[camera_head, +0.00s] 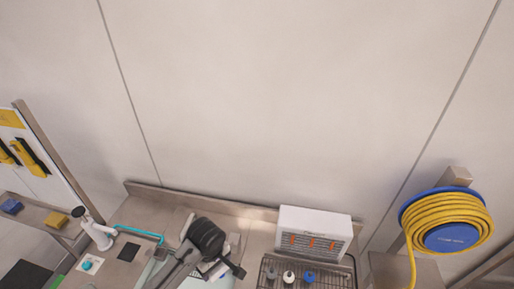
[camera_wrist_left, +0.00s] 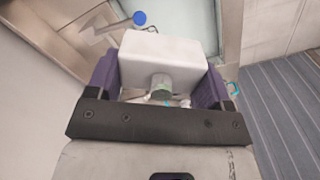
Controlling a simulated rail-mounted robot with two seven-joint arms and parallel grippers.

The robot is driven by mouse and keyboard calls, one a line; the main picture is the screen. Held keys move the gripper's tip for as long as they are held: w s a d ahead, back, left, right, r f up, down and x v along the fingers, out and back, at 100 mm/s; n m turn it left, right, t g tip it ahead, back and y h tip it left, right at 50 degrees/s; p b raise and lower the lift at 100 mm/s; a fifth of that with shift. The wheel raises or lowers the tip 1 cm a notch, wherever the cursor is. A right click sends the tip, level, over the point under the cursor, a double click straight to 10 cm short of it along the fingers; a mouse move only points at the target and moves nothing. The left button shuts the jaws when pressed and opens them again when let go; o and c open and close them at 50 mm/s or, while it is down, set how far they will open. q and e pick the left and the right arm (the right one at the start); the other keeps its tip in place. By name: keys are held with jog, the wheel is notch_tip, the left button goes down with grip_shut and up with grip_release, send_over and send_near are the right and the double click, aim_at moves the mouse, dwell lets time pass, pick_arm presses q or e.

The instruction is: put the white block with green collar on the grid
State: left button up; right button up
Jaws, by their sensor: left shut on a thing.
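The white block with green collar (camera_wrist_left: 165,52) is held between the two purple fingers of my left gripper (camera_wrist_left: 158,82). In the left wrist view its broad white body fills the gap, and a short stub with a pale green ring faces the camera. In the head view my left gripper (camera_head: 222,266) is low in the middle of the picture, partly hidden by its own wrist, with a bit of white below it. The dark wire grid (camera_head: 267,263) is to its right, apart from it. My right gripper does not show.
Small grey, white and blue-topped pieces (camera_head: 309,277) stand on the grid. A white box with orange marks (camera_head: 312,233) stands behind it. A white device (camera_head: 98,235) is at left. A yellow hose on a blue reel (camera_head: 446,222) is at right.

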pick_arm(q)
jog(key=s+d+r+m, duration=0.2)
jog(key=s+r+m, duration=0.3)
jog(key=s+r, duration=0.2)
notch_tip(320, 180, up, 2)
jog(key=shift+s+d+r, duration=0.1)
jog(key=shift+s+d, duration=0.1)
jog(key=shift+d, duration=0.1)
jog(key=s+r+m, duration=0.1)
jog(key=s, duration=0.1)
jog(key=s+a+r+m, duration=0.1)
jog(key=s, duration=0.2)
jog(key=s+r+m, duration=0.1)
jog(key=s+m, duration=0.1)
jog(key=shift+s+a+r, duration=0.4)
jog(key=a+r, duration=0.2)
jog(key=w+a+r, duration=0.1)
jog(key=a, duration=0.2)
jog(key=a+r, duration=0.2)
jog(key=a, duration=0.1)
jog(key=shift+w+a+r, duration=0.15)
jog(key=shift+w+r, duration=0.15)
jog(key=shift+w, duration=0.05)
